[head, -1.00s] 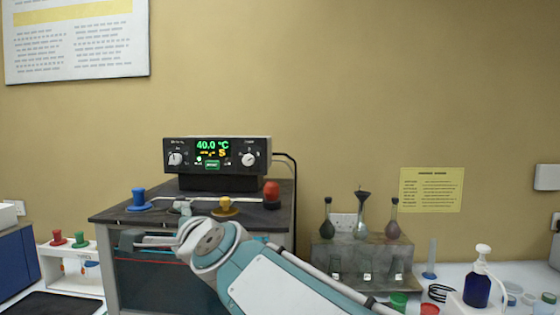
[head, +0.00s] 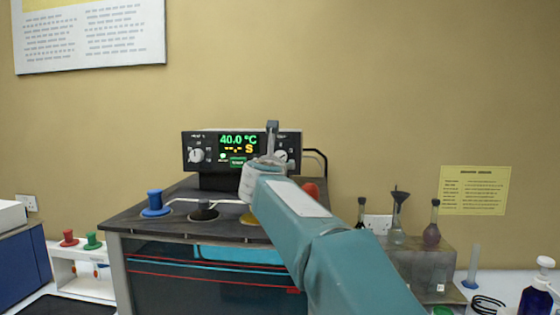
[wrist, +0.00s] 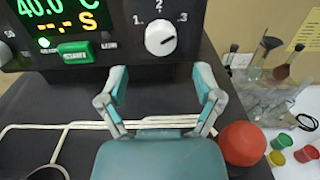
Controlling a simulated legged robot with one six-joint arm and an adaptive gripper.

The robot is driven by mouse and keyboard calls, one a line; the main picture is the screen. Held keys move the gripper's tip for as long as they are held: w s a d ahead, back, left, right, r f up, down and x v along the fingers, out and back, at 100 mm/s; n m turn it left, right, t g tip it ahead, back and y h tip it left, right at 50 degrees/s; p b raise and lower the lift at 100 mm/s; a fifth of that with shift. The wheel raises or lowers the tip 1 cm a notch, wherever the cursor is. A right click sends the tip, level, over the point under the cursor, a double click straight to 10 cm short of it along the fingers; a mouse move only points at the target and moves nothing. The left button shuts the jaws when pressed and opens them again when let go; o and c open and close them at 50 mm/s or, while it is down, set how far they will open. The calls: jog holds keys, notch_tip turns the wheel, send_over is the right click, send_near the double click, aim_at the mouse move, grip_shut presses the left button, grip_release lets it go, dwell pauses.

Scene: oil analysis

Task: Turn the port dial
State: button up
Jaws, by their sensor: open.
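The port dial (wrist: 160,39) is a white round knob with the marks 1, 2 and 3 around it, on the right of the black instrument panel. In the head view the dial (head: 281,157) is partly hidden by my arm. My gripper (wrist: 161,78) is open and empty. Its two fingers are spread to either side just below the dial in the wrist view, apart from it. In the head view my gripper (head: 272,130) is in front of the panel's right part. The panel display (head: 238,143) reads 40.0 °C with dashes and S below.
A second white dial (head: 196,156) is on the panel's left. A green button (wrist: 75,53) lies between the dials. A blue stopper (head: 154,204) and a red ball-shaped knob (wrist: 242,143) stand on the dark bath top. Flasks (head: 397,222) stand in a rack at right.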

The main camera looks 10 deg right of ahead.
aim_at(280, 157)
jog(key=shift+x, duration=2.4)
jog(key=c, duration=1.2)
